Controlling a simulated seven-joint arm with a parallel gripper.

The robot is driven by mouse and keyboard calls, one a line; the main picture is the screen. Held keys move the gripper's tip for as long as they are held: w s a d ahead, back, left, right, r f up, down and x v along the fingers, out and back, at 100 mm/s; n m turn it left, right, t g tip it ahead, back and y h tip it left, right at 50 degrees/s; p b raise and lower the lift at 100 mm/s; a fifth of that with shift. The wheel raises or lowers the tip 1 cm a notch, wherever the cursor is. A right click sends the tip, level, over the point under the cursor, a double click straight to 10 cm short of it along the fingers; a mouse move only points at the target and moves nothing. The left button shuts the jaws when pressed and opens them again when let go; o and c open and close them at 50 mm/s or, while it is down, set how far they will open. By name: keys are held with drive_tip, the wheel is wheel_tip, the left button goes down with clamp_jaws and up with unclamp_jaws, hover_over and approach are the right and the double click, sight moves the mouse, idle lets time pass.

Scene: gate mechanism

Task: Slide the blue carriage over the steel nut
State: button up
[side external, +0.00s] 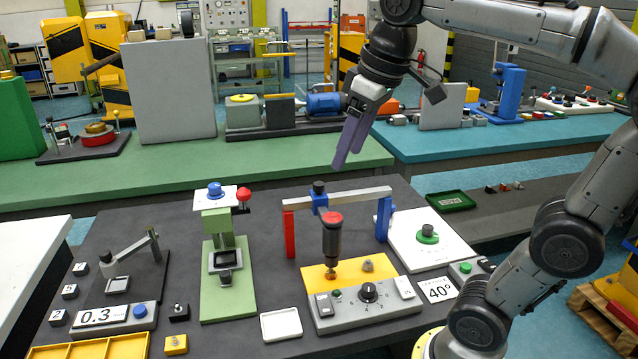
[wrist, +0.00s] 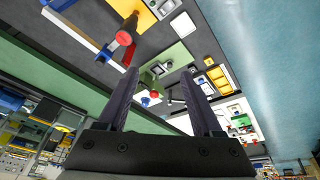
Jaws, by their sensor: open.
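The blue carriage (side external: 319,197), with a black knob on top, sits on the grey gate beam (side external: 350,196), left of its middle. A black spindle (side external: 332,240) with a red cap stands in front of it. A small dull grey-tan piece (side external: 367,265), likely the steel nut, sits on the yellow plate right of the spindle. A copper-coloured piece (side external: 331,275) is under the spindle tip. My gripper (side external: 348,160) is open and empty, in the air above and behind the beam.
A red post (side external: 290,232) and a blue post (side external: 383,220) carry the beam. A green press stand (side external: 222,258) is to the left, with a red knob. A white plate with a green dial (side external: 428,235) is to the right. The air around my gripper is clear.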

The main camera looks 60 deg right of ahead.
drive_tip(key=w+d+r+m+g, duration=0.1)
drive_tip(key=w+d+r, duration=0.1)
drive_tip(key=w+d, duration=0.55)
drive_tip(key=m+g, duration=0.3)
hover_over(319, 183)
wheel_tip(319, 183, down, 10)
drive_tip(key=r, duration=0.1)
wheel_tip(319, 183, down, 14)
clamp_jaws()
idle(0.5)
